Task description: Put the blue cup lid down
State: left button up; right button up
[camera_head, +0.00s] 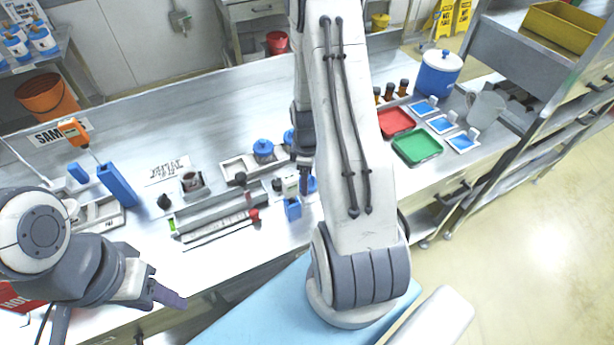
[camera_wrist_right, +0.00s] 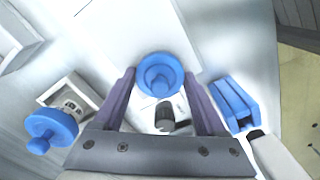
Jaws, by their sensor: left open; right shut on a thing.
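The blue cup lid (camera_wrist_right: 160,75) is round with a raised knob and sits between the fingertips of my right gripper (camera_wrist_right: 162,84) in the right wrist view. That gripper is shut on it, over the bench. In the head view my right gripper (camera_head: 304,166) is low over the middle of the bench, partly hidden by my arm. Another blue-lidded item (camera_wrist_right: 48,132) stands in a light holder at the left of the wrist view. My left gripper (camera_head: 168,296) is open and empty at the bench's front edge, its fingers seen nearly edge-on.
A small blue box (camera_head: 292,208) stands close by my right gripper. A blue-lidded jar (camera_head: 263,151) is to its left. A long grey rack (camera_head: 212,214) lies left of centre. Red (camera_head: 395,121) and green (camera_head: 417,146) trays lie at the right.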

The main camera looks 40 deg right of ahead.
jog(key=shift+f, duration=0.25)
jog(key=shift+f, duration=0.15)
jog(key=o, duration=1.2)
jog(key=shift+r, duration=0.2)
jog(key=shift+r, duration=0.55)
notch_tip(320, 180, up, 11)
jog(key=shift+r+b, duration=0.1)
jog(key=shift+b, duration=0.95)
jog(key=shift+s, duration=0.1)
